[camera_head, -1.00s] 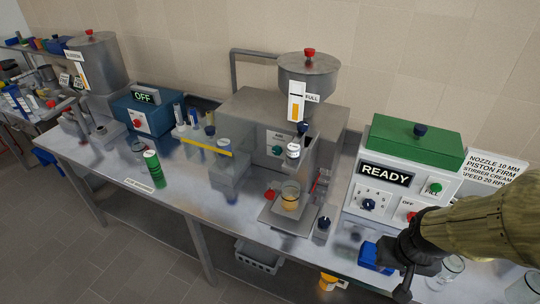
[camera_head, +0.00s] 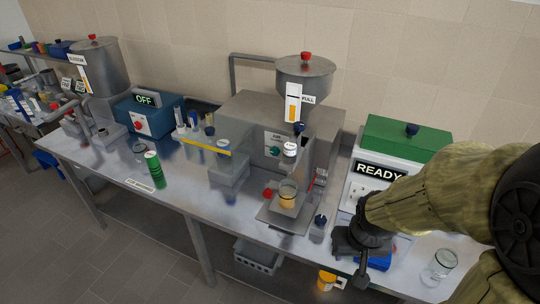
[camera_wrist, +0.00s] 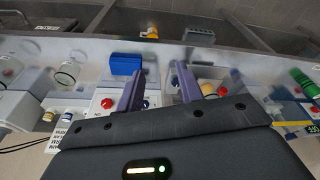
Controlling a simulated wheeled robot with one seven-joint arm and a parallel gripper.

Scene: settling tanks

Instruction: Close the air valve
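The air valve (camera_head: 274,151) is a small teal knob under a label reading AIR, on the front of the grey filling machine (camera_head: 247,122). Its exact setting is too small to read. My gripper (camera_head: 362,268) hangs low in front of the READY control box (camera_head: 355,190), to the right of the valve and apart from it. In the wrist view my gripper (camera_wrist: 160,88) has its two purple fingers spread, with nothing between them. I cannot make out the valve for sure in the wrist view.
A beaker (camera_head: 287,196) of orange liquid stands under the nozzle. A red cap (camera_head: 268,193) and a dark blue-topped piece (camera_head: 320,222) stand beside it. A blue block (camera_head: 379,263) is close to my gripper. A glass (camera_head: 440,264) stands at right; a green can (camera_head: 153,163) at left.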

